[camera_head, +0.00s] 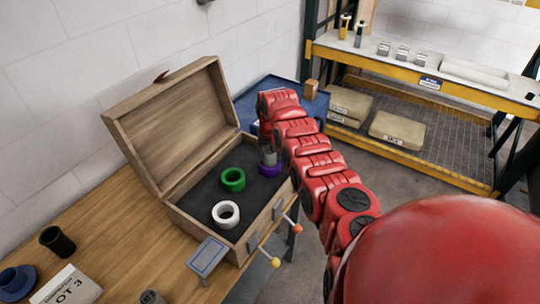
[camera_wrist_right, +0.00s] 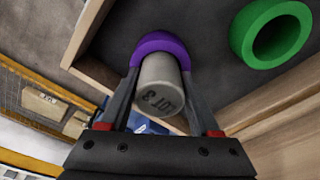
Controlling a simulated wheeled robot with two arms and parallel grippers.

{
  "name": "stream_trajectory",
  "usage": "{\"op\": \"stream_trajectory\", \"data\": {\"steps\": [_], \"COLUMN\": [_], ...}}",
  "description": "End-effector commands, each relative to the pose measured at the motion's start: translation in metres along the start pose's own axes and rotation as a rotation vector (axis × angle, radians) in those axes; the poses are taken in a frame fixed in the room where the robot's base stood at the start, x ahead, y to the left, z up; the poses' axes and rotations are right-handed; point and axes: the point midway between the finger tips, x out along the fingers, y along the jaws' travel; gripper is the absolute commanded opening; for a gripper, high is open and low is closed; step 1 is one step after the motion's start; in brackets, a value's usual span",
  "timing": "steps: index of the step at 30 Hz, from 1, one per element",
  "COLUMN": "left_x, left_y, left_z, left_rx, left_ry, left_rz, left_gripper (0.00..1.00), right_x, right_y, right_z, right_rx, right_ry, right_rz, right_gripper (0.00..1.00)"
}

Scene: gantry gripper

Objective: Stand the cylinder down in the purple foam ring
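The grey cylinder (camera_head: 269,156) with LOT 3 printed on it is at the purple foam ring (camera_head: 270,170), inside the open wooden case. In the right wrist view the cylinder (camera_wrist_right: 162,88) lies between my right gripper's fingers (camera_wrist_right: 162,78), whose tips appear to press its sides. The purple ring (camera_wrist_right: 158,44) curves around the cylinder's far end in that view. How deep the cylinder sits in the ring is hidden. In the head view my right arm hides most of its gripper. My left gripper is not in view.
A green ring (camera_head: 233,179) and a white ring (camera_head: 226,214) lie on the case's dark foam. The wooden case (camera_head: 180,177) has its lid raised. A dark cup (camera_head: 57,241) and a LOT 3 card (camera_head: 68,287) are on the table. A shelf rack stands behind.

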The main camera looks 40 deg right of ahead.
Motion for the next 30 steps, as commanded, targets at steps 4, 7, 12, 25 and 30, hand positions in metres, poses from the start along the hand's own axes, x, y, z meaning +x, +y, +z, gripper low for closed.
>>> {"op": "stream_trajectory", "data": {"steps": [4,7,12,25,30], "left_x": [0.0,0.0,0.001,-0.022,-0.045], "left_y": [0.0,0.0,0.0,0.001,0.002], "left_z": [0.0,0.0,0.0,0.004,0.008], "left_rx": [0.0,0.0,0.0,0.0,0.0], "left_ry": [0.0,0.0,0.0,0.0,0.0], "left_rz": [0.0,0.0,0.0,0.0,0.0], "left_gripper": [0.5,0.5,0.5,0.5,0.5], "right_x": [0.0,0.0,-0.001,-0.039,-0.08], "right_y": [0.0,0.0,0.0,0.0,-0.001], "right_z": [0.0,0.0,0.0,-0.003,-0.002], "right_rx": [0.0,0.0,0.0,0.002,-0.001], "right_ry": [0.0,-0.001,-0.001,0.01,0.01], "right_rz": [0.0,0.0,0.0,-0.003,0.0], "right_gripper": [0.91,0.92,0.92,0.92,0.92]}}
